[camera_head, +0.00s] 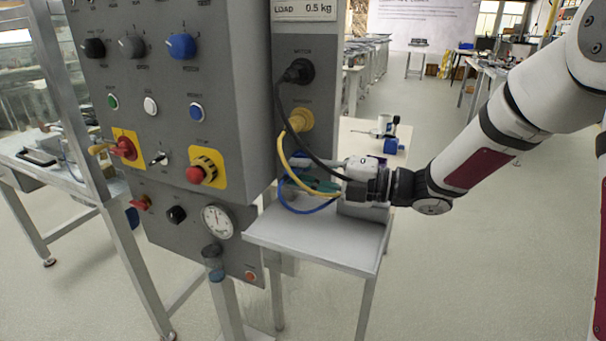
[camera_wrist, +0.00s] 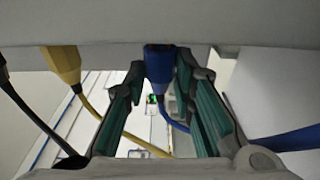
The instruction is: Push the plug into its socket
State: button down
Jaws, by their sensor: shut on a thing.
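A blue plug (camera_wrist: 158,64) stands between the green-padded fingers of my gripper (camera_wrist: 159,72) in the wrist view. My gripper is shut on it. The plug's front end meets a grey panel face (camera_wrist: 110,27); its socket is hidden, and I cannot tell how far in the plug is. A blue cable (camera_wrist: 172,122) runs from its rear. In the head view my gripper (camera_head: 308,182) is low at the panel's right side, below the yellow plug, and mostly hides the blue plug. The blue cable (camera_head: 305,210) loops below it.
A black plug (camera_head: 298,72) and a yellow plug (camera_head: 301,118) sit in the panel above; their cables hang across my gripper. The yellow plug also shows left of the fingers in the wrist view (camera_wrist: 62,64). A grey table (camera_head: 318,245) lies below. The control box (camera_head: 172,85) stands left.

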jog(key=shift+w+d, duration=0.2)
jog(key=shift+w, duration=0.4)
dwell(0.4)
jog(key=c, duration=1.3)
grip_release()
jog(key=v, duration=1.2)
